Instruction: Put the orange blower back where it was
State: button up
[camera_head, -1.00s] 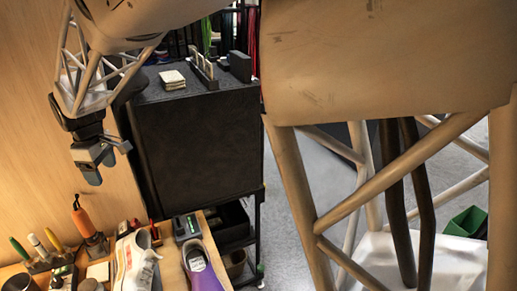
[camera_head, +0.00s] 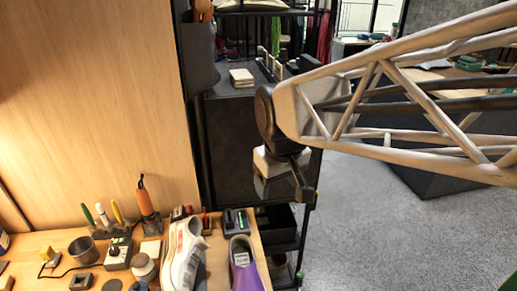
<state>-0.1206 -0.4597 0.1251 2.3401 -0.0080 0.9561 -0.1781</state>
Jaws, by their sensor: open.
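The orange blower (camera_head: 145,197) stands upright, slightly tilted, at the back of the wooden workbench by the wall. Its lower end meets a dark stand (camera_head: 152,225); I cannot tell how deeply it sits in it. My gripper (camera_head: 284,191) is open and empty. It hangs in the air to the right of the blower, in front of the black cabinet, clear of the bench objects.
A white sneaker (camera_head: 184,255) and a purple sneaker (camera_head: 243,265) stand at the bench's right end. A rack of brushes (camera_head: 103,225) is left of the blower. A dark charger-like box (camera_head: 236,222) sits near the edge. A black cabinet (camera_head: 235,135) stands behind.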

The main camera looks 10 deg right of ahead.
jog(key=s+d+f+m, duration=0.3)
jog(key=s+d, duration=0.2)
jog(key=s, duration=0.5)
jog(key=shift+s+m+t, duration=0.3)
